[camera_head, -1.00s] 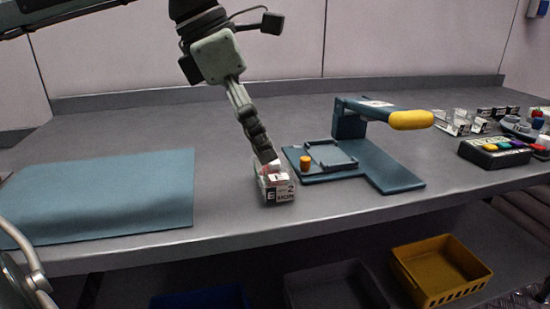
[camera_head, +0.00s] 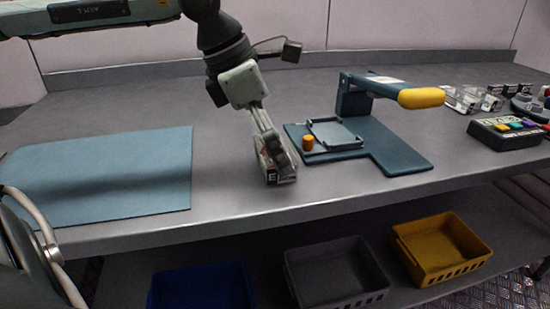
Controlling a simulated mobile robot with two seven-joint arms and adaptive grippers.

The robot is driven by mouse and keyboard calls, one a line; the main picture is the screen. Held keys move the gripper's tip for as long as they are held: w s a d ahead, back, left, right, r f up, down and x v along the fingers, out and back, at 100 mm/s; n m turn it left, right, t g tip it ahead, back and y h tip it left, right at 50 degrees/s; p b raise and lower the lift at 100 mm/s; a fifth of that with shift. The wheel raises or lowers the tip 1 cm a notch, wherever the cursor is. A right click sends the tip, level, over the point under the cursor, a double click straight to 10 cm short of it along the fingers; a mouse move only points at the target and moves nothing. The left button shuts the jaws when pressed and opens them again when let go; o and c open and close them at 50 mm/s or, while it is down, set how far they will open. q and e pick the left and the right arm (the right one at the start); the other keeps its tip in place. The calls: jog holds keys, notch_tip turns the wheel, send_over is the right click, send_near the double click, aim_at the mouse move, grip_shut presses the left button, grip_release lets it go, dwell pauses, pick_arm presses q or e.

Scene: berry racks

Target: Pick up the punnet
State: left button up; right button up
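The punnet (camera_head: 285,178) is a small clear box with a black-and-white label on its front. It stands on the grey bench near the front edge, left of the blue press-like stand. My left gripper (camera_head: 278,160) comes down from above at a slant, with its fingers over and against the punnet. The fingers cover much of its upper part. One finger partly hides the other, so whether they are closed on it cannot be told. My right gripper is not in view.
A blue stand (camera_head: 372,142) with a yellow-ended lever (camera_head: 421,98) is just right of the punnet. A blue mat (camera_head: 100,180) lies at left. A button box (camera_head: 507,133) and more punnets (camera_head: 463,99) are at right. Blue (camera_head: 203,273), grey (camera_head: 335,255) and yellow (camera_head: 440,235) crates sit below.

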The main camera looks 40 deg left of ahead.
pick_arm(q)
jog(key=shift+c, duration=0.5)
jog(key=c, duration=1)
jog(key=shift+o, duration=0.2)
